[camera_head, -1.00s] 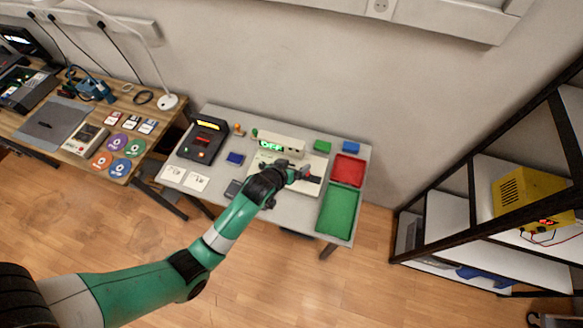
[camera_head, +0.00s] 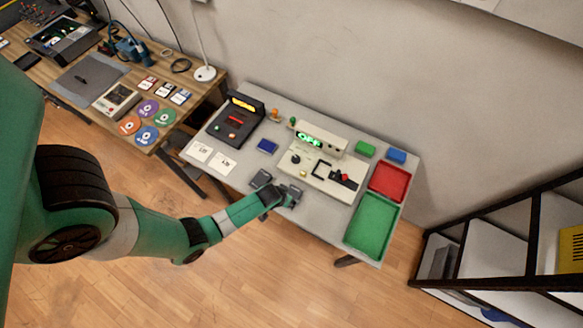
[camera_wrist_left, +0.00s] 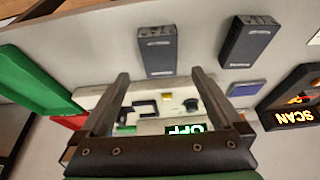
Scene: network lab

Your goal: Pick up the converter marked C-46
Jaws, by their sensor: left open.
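Two dark grey box-shaped converters lie near the front edge of the grey table. One (camera_wrist_left: 157,52) is just beyond my left gripper's fingertips in the left wrist view, roughly in line with the gap. The other (camera_wrist_left: 247,42) lies to its right. In the head view, the left converter (camera_head: 262,178) shows beside my left gripper (camera_head: 288,197), which partly hides the other. The markings are too small to read, so I cannot tell which is C-46. My left gripper is open and empty in the left wrist view (camera_wrist_left: 160,76). My right gripper is not in view.
A cream tester (camera_head: 325,172) with a green OFF display stands behind the gripper. A dark SCAN unit (camera_head: 236,120) stands at the left, with a blue piece (camera_head: 267,146) between them. A red tray (camera_head: 390,181) and green tray (camera_head: 371,223) are at the right.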

